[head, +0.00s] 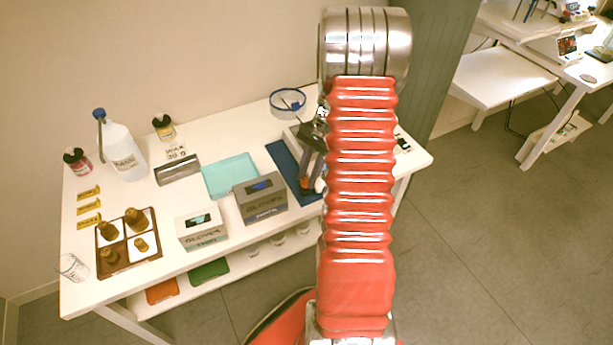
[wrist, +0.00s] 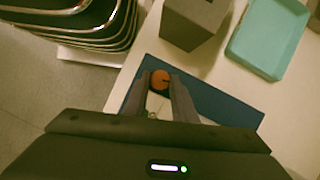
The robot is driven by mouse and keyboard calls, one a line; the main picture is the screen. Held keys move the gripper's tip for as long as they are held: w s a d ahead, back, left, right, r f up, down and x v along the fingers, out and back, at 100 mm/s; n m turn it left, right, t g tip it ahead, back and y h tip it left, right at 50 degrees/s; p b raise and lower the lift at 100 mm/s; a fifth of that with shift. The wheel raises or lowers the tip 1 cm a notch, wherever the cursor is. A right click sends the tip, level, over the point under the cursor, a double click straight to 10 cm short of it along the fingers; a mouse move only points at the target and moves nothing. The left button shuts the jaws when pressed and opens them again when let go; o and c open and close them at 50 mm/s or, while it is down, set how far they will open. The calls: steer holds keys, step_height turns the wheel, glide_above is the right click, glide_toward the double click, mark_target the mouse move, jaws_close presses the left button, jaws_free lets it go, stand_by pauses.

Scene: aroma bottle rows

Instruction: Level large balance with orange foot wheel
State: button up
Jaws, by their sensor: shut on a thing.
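The orange foot wheel (wrist: 160,77) is between the two grey fingers of my gripper (wrist: 161,84) in the wrist view, above a dark blue mat (wrist: 215,103). My gripper (head: 311,184) is shut on the wheel. In the head view a bit of orange (head: 319,185) shows at the fingertips, beside my red arm. The large balance is mostly hidden behind my arm in the head view. I cannot read its level from these frames.
Two glove boxes (head: 260,199) (head: 201,229) and a teal tray (head: 231,175) stand left of my gripper. A round blue-rimmed dish (head: 288,101) is behind.

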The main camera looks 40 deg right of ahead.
steer(key=shift+w+d+n+g, duration=0.15)
steer(key=shift+n+g, duration=0.15)
steer(key=shift+n, duration=0.7)
steer(key=o, duration=1)
steer(key=shift+o, duration=0.2)
steer(key=shift+r, duration=0.1)
steer(key=v, duration=1.3)
steer(key=shift+r, duration=0.3)
steer(key=shift+w, duration=0.15)
